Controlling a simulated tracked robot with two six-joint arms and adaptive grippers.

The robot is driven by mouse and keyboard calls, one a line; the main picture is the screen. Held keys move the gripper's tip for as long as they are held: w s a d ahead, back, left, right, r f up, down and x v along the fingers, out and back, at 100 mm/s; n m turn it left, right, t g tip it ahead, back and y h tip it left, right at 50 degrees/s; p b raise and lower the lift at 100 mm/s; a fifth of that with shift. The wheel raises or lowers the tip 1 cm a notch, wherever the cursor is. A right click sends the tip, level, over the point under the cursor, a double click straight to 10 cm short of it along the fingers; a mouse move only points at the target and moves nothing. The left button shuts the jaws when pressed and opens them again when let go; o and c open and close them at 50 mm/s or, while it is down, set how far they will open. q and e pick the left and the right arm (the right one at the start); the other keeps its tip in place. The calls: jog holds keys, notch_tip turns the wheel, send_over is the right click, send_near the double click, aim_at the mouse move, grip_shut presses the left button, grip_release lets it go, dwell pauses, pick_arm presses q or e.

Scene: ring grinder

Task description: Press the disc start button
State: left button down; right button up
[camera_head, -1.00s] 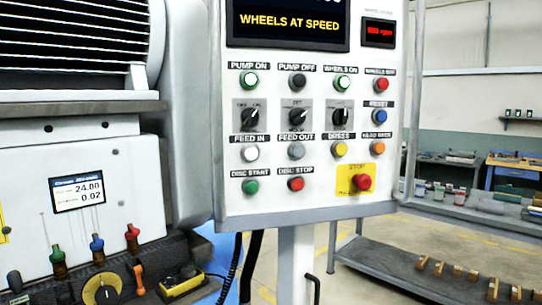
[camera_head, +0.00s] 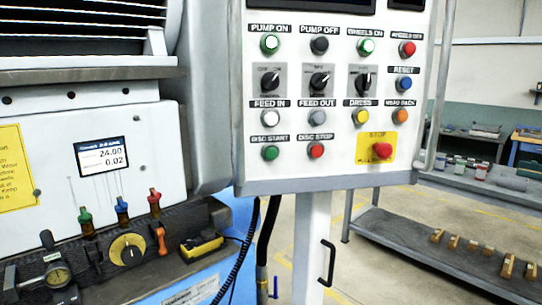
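The disc start button (camera_head: 270,153) is a small green round button at the lower left of the white control panel (camera_head: 350,180), under the label DISC START. The red disc stop button (camera_head: 316,150) is just right of it. The white feed in button (camera_head: 266,118) is above it. Nothing covers the disc start button, and it shows no clear glow. Neither of my grippers is in view.
A red stop button (camera_head: 382,150) on a yellow plate sits at the panel's lower right. The grinder body (camera_head: 150,150), with coloured levers and a yellow dial (camera_head: 127,250), stands left. A grey shelf (camera_head: 400,238) with wooden blocks stands right. Floor shows below the panel.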

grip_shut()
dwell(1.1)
